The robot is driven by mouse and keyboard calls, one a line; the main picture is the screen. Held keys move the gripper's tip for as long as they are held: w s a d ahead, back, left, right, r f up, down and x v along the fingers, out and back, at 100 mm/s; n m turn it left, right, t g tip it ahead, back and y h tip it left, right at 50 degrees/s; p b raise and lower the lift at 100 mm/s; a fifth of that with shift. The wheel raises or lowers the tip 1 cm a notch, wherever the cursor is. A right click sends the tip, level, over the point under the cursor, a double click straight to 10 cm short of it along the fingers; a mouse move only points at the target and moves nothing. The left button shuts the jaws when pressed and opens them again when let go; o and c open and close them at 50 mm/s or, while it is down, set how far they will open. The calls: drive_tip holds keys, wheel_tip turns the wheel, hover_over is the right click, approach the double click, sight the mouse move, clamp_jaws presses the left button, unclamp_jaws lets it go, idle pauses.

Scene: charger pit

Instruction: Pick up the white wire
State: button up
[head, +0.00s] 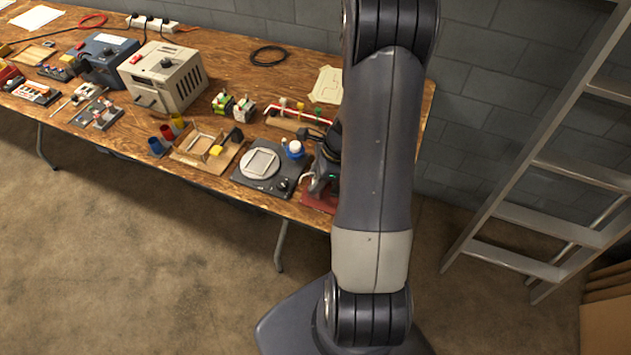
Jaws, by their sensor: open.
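I cannot clearly make out a white wire on the wooden workbench (225,100). A pale square loop or frame (260,162) lies on a dark flat device near the bench's front edge, but I cannot tell if it is wire. My gripper (318,182) is small and dark at the right part of the bench, low over a red pad (318,201). My own arm hides much of it. It is open, and I see nothing held in it. Whatever lies behind the arm is hidden.
A white-capped blue jar (294,149) stands close left of my gripper. A metal ladder (560,165) leans at the right.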

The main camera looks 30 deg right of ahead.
drive_tip(key=shift+f, duration=0.1)
clamp_jaws()
idle(0.4)
